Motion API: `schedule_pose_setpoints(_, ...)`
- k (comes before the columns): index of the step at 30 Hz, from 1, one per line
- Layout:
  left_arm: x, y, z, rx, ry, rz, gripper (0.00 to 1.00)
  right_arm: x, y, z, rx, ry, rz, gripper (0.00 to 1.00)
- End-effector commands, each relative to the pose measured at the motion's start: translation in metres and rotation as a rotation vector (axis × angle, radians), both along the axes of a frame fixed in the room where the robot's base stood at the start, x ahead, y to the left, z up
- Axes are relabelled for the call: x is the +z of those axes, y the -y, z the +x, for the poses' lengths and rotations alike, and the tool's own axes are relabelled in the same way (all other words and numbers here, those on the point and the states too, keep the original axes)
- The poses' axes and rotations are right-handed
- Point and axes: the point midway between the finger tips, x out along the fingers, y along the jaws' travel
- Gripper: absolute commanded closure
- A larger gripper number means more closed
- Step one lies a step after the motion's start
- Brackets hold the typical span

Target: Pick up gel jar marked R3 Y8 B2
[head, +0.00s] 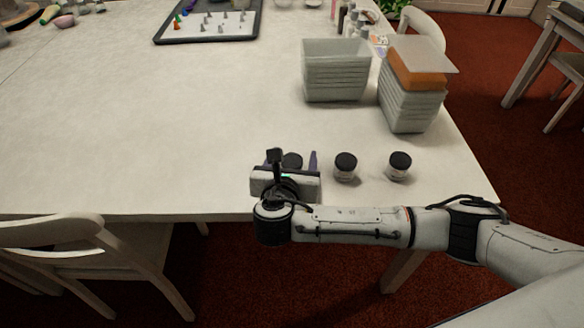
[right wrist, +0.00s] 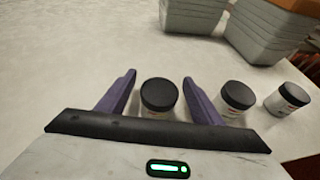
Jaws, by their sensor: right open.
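Three small jars with black lids stand upright in a row near the table's front edge. The left jar (right wrist: 158,97) is between the spread purple fingers of my right gripper (right wrist: 160,92), with no visible contact. In the head view that jar (head: 292,160) is partly hidden behind the gripper (head: 293,162). The middle jar (head: 345,167) stands just right of the gripper and shows in the right wrist view (right wrist: 233,97). The right jar (head: 398,166) is farther right, also in the right wrist view (right wrist: 288,99). The label markings are too small to read. My left gripper is not in view.
Stacked grey bins (head: 335,72) and a second bin stack (head: 408,105) with an orange item on top stand behind the jars. A dark tray (head: 160,38) with small pieces lies at the back. The table (head: 150,130) is clear to the left.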

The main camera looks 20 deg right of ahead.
Motion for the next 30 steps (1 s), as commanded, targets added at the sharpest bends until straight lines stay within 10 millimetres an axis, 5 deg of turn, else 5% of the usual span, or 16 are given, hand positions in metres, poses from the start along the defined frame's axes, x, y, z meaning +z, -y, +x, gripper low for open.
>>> schedule_pose_setpoints(12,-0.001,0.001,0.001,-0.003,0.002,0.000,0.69,-0.008,0.008,0.017,0.001,0.000,0.002,0.40)
schedule_pose_setpoints(21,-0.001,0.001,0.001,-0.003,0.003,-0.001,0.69,-0.008,0.008,0.016,0.001,0.000,0.002,0.85)
schedule_pose_setpoints(30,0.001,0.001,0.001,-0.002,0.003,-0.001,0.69,0.000,0.008,0.017,0.001,0.001,0.002,0.86)
